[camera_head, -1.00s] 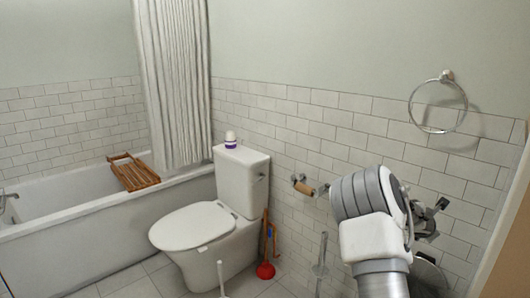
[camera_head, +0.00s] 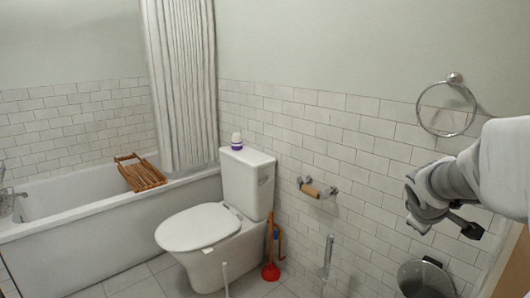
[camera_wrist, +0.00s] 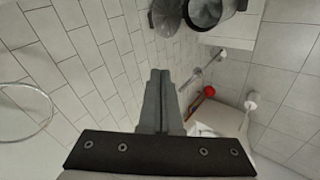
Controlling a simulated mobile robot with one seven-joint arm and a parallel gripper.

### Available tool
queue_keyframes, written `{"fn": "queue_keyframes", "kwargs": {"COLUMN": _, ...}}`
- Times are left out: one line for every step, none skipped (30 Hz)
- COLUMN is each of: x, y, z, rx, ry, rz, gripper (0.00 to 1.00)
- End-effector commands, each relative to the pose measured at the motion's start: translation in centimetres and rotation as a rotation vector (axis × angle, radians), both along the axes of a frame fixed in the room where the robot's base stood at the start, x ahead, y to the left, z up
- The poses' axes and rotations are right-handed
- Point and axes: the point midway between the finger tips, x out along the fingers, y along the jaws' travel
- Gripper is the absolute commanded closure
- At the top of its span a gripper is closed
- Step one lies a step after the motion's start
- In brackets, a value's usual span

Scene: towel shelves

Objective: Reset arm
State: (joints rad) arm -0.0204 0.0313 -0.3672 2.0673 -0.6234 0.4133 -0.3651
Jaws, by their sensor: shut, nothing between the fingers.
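My arm reaches in from the right edge of the head view, in front of the tiled wall. My gripper (camera_head: 473,230) shows there as a small dark shape beyond the grey wrist, below the towel ring. In the wrist view my gripper's two grey fingers (camera_wrist: 159,76) lie together, shut with nothing between them. They point along the tiled wall, with floor beyond. Nothing is seen touching the fingers.
The towel ring (camera_head: 447,108) is on the wall close above my arm. A bin (camera_head: 425,280) stands below. The paper holder (camera_head: 317,190), toilet (camera_head: 205,235), plunger (camera_head: 270,270) and bathtub (camera_head: 90,235) with a wooden rack (camera_head: 140,174) are further left.

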Motion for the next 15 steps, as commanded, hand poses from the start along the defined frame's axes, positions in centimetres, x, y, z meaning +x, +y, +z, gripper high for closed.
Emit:
{"fn": "queue_keyframes", "kwargs": {"x": -1.1, "y": 1.2, "z": 0.6, "rx": 0.044, "ry": -0.02, "rz": -0.021, "gripper": 1.0}}
{"fn": "queue_keyframes", "kwargs": {"x": -1.7, "y": 1.9, "z": 0.8, "rx": 0.073, "ry": -0.028, "rz": -0.037, "gripper": 1.0}}
{"fn": "queue_keyframes", "kwargs": {"x": -2.5, "y": 2.9, "z": 1.1, "rx": 0.109, "ry": -0.04, "rz": -0.055, "gripper": 1.0}}
{"fn": "queue_keyframes", "kwargs": {"x": -3.2, "y": 3.7, "z": 1.3, "rx": 0.136, "ry": -0.045, "rz": -0.07, "gripper": 1.0}}
{"fn": "queue_keyframes", "kwargs": {"x": -3.8, "y": 4.4, "z": 1.4, "rx": 0.165, "ry": -0.054, "rz": -0.083, "gripper": 1.0}}
{"fn": "queue_keyframes", "kwargs": {"x": -4.8, "y": 5.4, "z": 1.6, "rx": 0.2, "ry": -0.06, "rz": -0.1, "gripper": 1.0}}
{"fn": "queue_keyframes", "kwargs": {"x": -5.4, "y": 6.1, "z": 1.8, "rx": 0.226, "ry": -0.066, "rz": -0.112, "gripper": 1.0}}
{"fn": "queue_keyframes", "kwargs": {"x": -6.1, "y": 6.9, "z": 1.9, "rx": 0.251, "ry": -0.069, "rz": -0.124, "gripper": 1.0}}
{"fn": "queue_keyframes", "kwargs": {"x": -7.0, "y": 7.9, "z": 2.1, "rx": 0.286, "ry": -0.076, "rz": -0.14, "gripper": 1.0}}
{"fn": "queue_keyframes", "kwargs": {"x": -7.8, "y": 8.6, "z": 2.2, "rx": 0.311, "ry": -0.078, "rz": -0.15, "gripper": 1.0}}
{"fn": "queue_keyframes", "kwargs": {"x": -8.5, "y": 9.4, "z": 2.3, "rx": 0.336, "ry": -0.081, "rz": -0.161, "gripper": 1.0}}
{"fn": "queue_keyframes", "kwargs": {"x": -9.4, "y": 10.4, "z": 2.4, "rx": 0.37, "ry": -0.085, "rz": -0.175, "gripper": 1.0}}
{"fn": "queue_keyframes", "kwargs": {"x": -10.2, "y": 11.1, "z": 2.4, "rx": 0.393, "ry": -0.086, "rz": -0.185, "gripper": 1.0}}
{"fn": "queue_keyframes", "kwargs": {"x": -10.9, "y": 11.9, "z": 2.5, "rx": 0.417, "ry": -0.087, "rz": -0.196, "gripper": 1.0}}
{"fn": "queue_keyframes", "kwargs": {"x": -11.9, "y": 12.8, "z": 2.5, "rx": 0.447, "ry": -0.087, "rz": -0.207, "gripper": 1.0}}
